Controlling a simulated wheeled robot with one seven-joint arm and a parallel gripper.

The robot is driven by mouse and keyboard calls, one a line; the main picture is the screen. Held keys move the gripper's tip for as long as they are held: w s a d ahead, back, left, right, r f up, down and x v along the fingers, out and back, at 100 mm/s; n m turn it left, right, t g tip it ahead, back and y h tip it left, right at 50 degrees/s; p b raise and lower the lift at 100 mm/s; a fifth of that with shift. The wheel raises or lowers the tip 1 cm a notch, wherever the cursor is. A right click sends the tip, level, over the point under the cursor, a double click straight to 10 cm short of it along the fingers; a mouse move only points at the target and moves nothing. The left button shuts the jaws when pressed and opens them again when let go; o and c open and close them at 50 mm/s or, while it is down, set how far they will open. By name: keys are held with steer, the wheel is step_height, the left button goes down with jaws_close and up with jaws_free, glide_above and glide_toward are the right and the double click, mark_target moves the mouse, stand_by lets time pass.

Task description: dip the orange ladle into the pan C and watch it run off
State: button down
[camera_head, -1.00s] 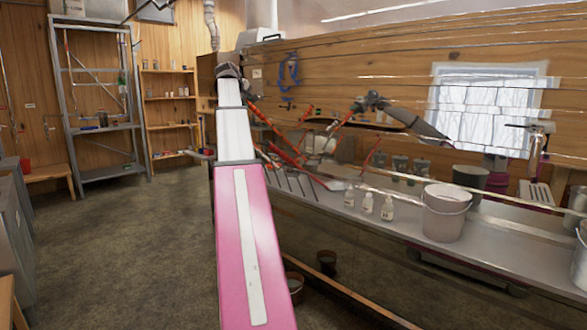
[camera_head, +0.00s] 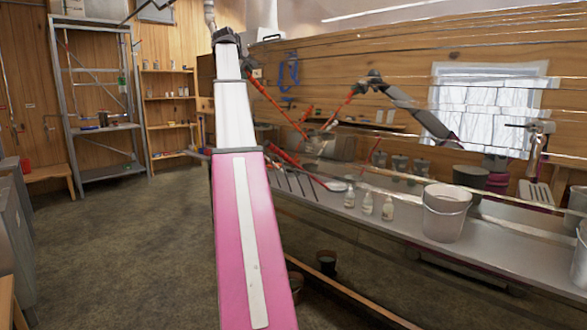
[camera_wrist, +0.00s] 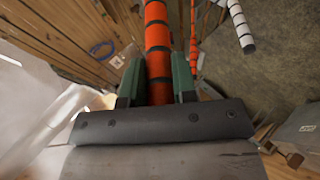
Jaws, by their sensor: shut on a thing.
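My gripper (camera_wrist: 157,66) is shut on the orange ladle's handle (camera_wrist: 157,38), orange with black bands, which runs between its two green fingers and out of the top of the wrist view. In the head view the orange ladle (camera_head: 276,106) slants down to the right from the end of my pink and white arm, toward the shiny steel evaporator. Its bowl is too small and cluttered to make out. My gripper is mostly hidden there behind my arm. I cannot pick out pan C or any liquid among the reflections.
Mirror-like steel reflects my arm and the ladle. A white bucket (camera_head: 446,212) and several small bottles (camera_head: 367,204) appear at the right. A metal shelf rack (camera_head: 103,128) stands at the back left. The floor (camera_head: 125,235) to the left is clear.

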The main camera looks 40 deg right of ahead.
steer(key=s+a, duration=0.2)
steer(key=a, duration=2.5)
steer(key=shift+a, duration=0.25)
steer(key=shift+s+r, duration=0.1)
